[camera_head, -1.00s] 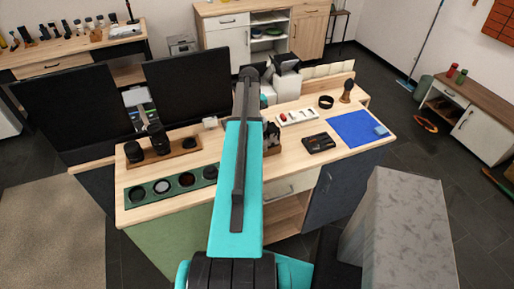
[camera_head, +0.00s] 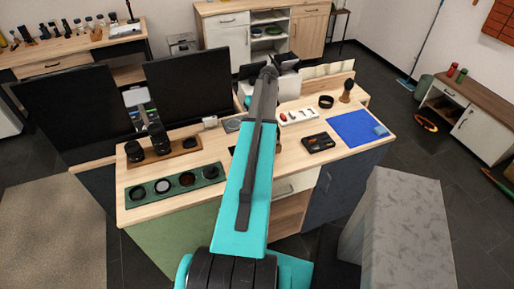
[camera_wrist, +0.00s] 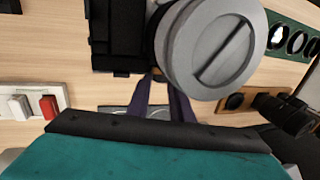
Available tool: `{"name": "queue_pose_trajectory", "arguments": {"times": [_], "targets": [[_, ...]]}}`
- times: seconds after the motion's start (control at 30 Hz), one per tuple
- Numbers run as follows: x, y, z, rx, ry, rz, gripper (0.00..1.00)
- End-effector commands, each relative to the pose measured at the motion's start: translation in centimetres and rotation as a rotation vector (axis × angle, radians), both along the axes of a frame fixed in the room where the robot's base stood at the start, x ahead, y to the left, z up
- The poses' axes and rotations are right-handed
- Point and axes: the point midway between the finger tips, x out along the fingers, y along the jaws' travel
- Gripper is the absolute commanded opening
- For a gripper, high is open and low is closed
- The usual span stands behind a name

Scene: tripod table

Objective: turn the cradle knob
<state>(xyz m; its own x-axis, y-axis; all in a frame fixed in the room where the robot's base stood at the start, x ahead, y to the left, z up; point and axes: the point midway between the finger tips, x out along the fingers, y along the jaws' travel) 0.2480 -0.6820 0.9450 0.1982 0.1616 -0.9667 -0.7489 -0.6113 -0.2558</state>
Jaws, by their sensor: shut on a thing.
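In the wrist view a black block-like cradle (camera_wrist: 118,38) stands at the top, left of centre. A large grey round part with a dark straight slot (camera_wrist: 205,50) sits against its right side. My gripper (camera_wrist: 164,84) reaches up from below with two dark purple fingers, close together where the block and the round part meet. It is shut on the cradle knob; the tips and the held spot are partly hidden by the round part. In the head view my own arm hides the gripper and most of the cradle.
A white tray (camera_head: 298,117) with small parts, a black box (camera_head: 318,142) and a blue mat (camera_head: 354,128) lie to the right. A green holder with dark rings (camera_head: 173,186) and a wooden stand of lenses (camera_head: 164,152) lie left. Two dark monitors (camera_head: 188,86) stand behind.

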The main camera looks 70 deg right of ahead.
Motion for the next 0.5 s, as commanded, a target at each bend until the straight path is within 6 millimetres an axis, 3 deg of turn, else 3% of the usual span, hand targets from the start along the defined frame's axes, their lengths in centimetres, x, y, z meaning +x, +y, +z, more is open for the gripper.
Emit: {"name": "queue_pose_trajectory", "arguments": {"times": [0.5], "targets": [[-0.33, -0.14, -0.18, 0.061, -0.07, 0.0, 0.04]]}}
